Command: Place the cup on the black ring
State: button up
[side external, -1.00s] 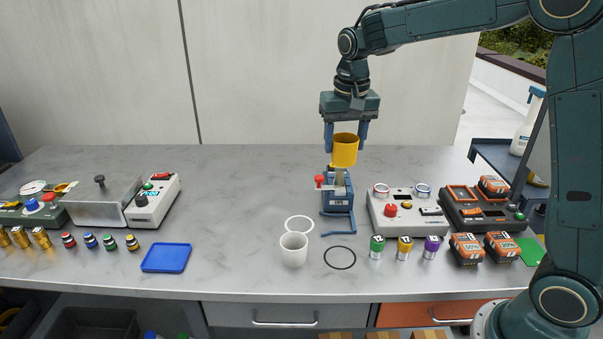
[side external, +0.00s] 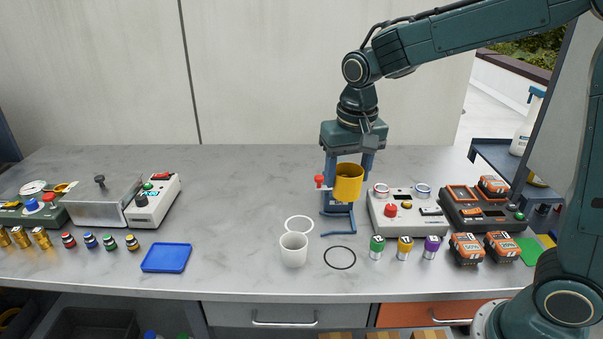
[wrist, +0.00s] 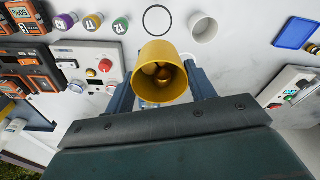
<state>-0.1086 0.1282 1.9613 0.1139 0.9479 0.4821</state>
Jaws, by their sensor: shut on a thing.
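The black ring (side external: 340,258) lies flat and empty on the bench, nearer the front edge than the cup. It also shows in the wrist view (wrist: 157,8), just beyond the cup. A white cup (side external: 293,250) stands left of the ring.
A white ring (side external: 299,224) lies behind the white cup. Several coloured cans (side external: 404,248) stand right of the black ring, before a grey button box (side external: 407,211). A blue tray (side external: 166,257) lies at left. The bench between tray and white cup is clear.

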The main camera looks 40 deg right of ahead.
aim_at(351, 192)
notch_tip(351, 192, down, 17)
jog(key=shift+f, duration=0.2)
dwell(0.7)
jog(key=shift+f, duration=0.1)
jog(key=o, duration=1)
jog(key=shift+c, duration=0.2)
jog(key=r, duration=0.7)
jog(key=s+r, duration=0.1)
jog(key=r, duration=0.3)
jog(key=shift+s+a+r, duration=0.1)
jog(key=shift+a+r, duration=0.05)
jog(key=shift+a, duration=0.15)
jog(key=shift+r, duration=0.4)
jog(key=shift+s+r, duration=0.1)
